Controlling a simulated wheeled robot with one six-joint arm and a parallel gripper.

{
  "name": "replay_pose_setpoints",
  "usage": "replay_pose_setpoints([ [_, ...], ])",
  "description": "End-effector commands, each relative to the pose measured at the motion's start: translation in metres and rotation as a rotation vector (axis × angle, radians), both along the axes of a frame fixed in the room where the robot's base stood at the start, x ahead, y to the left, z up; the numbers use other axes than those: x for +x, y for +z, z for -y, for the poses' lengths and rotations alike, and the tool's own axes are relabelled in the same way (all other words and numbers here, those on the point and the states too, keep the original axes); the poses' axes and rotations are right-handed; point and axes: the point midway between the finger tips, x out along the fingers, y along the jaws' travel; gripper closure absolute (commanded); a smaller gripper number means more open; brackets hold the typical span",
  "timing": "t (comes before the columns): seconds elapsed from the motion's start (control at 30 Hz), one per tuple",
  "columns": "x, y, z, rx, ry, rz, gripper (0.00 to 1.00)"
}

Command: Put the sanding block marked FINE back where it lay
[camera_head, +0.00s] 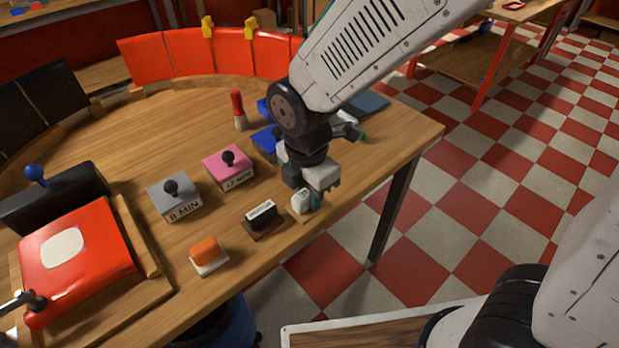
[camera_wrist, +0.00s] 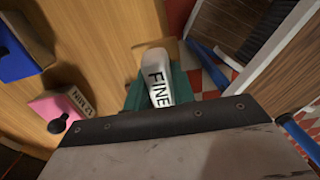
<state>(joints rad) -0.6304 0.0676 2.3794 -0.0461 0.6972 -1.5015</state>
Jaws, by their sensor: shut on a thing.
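The sanding block (camera_wrist: 158,75), white with FINE on its face, is held in my gripper (camera_head: 309,198). The block (camera_head: 301,203) also shows in the head view as a small pale piece under the jaws, near the table's front edge. Teal parts show at its sides in the wrist view; I cannot tell whether they belong to the jaws or the block. A light tan patch (camera_wrist: 178,49) lies beyond the block's far end. I cannot tell whether the block touches the table.
A dark labelled block (camera_head: 262,214) on a brown base stands left of my gripper, and an orange-topped block (camera_head: 207,252) further left. Grey (camera_head: 173,194) and pink (camera_head: 228,166) knobbed boxes stand behind. The table (camera_head: 330,215) ends close to the gripper, with checkered floor beyond.

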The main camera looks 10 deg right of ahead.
Motion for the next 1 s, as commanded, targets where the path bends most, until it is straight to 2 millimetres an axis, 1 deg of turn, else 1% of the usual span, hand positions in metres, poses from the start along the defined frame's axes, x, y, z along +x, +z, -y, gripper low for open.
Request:
replay_pose_setpoints([
  [0.03, 0.015, -0.002, 0.002, 0.0, -0.006, -0.001, 1.0],
  [0.1, 0.032, -0.003, 0.004, 0.0, -0.005, -0.001, 1.0],
  [0.2, 0.053, -0.006, 0.007, -0.001, -0.003, -0.001, 1.0],
  [0.3, 0.066, -0.006, 0.008, 0.0, -0.003, 0.0, 1.0],
  [0.47, 0.073, -0.01, 0.009, -0.001, 0.0, -0.001, 1.0],
  [0.7, 0.072, -0.04, 0.009, -0.002, -0.001, -0.002, 1.0],
  [0.73, 0.072, -0.042, 0.009, -0.001, -0.001, -0.002, 1.0],
  [1.0, 0.072, -0.043, 0.009, 0.0, -0.002, 0.0, 1.0],
])
